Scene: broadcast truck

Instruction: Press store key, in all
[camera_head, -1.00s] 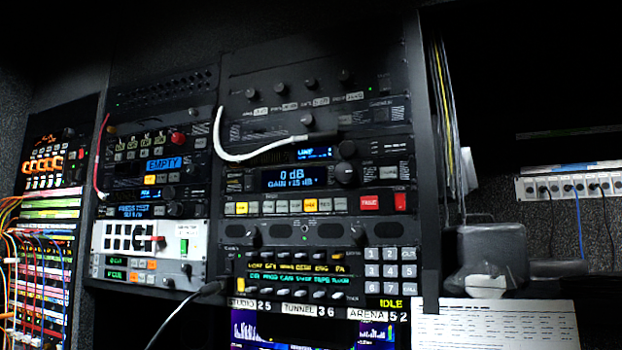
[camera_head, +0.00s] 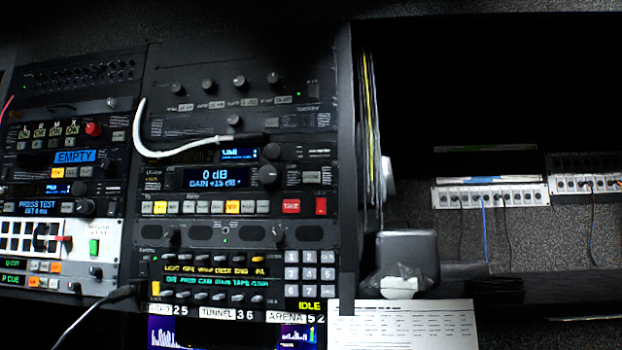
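No key that I can read as "store" shows. The equipment rack (camera_head: 146,150) fills the left half of the view. A gain unit has a blue display (camera_head: 212,178) reading 0 dB, GAIN +15 dB, with a black knob (camera_head: 268,175) to its right. Below it runs a row of small keys (camera_head: 204,207), some lit yellow, with a red key (camera_head: 291,206) at its right. Further left, a unit's display (camera_head: 75,156) reads EMPTY, with small keys below it. Another display (camera_head: 43,207) reads PRESS TEST. Most small key labels are too blurred to read. Neither gripper is in view.
Patch strips (camera_head: 490,195) are far right.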

